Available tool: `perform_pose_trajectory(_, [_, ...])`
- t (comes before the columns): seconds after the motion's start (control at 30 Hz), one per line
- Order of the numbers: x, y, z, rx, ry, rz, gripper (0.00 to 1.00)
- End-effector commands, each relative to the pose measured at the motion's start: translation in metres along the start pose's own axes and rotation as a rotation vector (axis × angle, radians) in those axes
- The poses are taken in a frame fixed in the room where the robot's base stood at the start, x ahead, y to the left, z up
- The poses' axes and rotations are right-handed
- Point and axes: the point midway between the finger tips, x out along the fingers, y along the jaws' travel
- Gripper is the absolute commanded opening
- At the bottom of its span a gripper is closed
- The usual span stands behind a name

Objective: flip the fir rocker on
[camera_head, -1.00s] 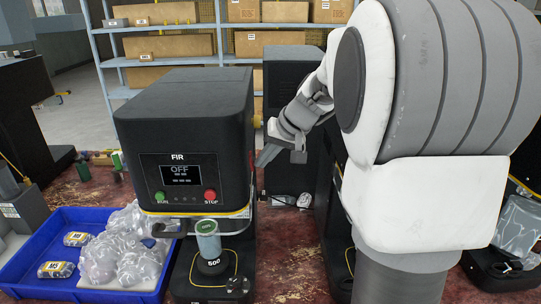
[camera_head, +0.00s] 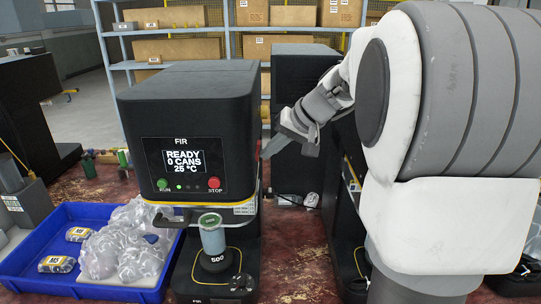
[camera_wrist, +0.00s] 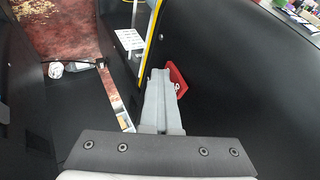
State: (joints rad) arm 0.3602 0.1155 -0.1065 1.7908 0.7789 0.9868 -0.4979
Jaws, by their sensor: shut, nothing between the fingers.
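The black fir machine (camera_head: 190,110) stands left of centre, labelled FIR. Its screen (camera_head: 184,161) reads READY, 0 CANS, 25 °C, and a small green light shows below it. In the wrist view a red rocker (camera_wrist: 177,79) sits on the machine's dark side wall, partly hidden behind my fingers. My gripper (camera_head: 268,152) is shut and empty at the machine's right side. In the wrist view the closed fingertips (camera_wrist: 159,76) overlap the rocker's left part; whether they touch it I cannot tell.
A green RUN button (camera_head: 162,184) and a red STOP button (camera_head: 214,183) are on the front. A blue tray (camera_head: 30,262) with bags is at left. Another dark machine (camera_head: 297,110) stands behind, leaving a narrow gap.

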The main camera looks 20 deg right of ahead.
Motion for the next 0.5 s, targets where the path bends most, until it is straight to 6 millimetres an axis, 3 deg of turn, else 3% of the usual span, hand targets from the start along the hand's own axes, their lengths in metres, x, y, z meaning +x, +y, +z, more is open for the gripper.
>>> perform_pose_trajectory(0.5, [-0.0009, -0.0083, 0.0008, -0.004, -0.015, -0.008, 0.00])
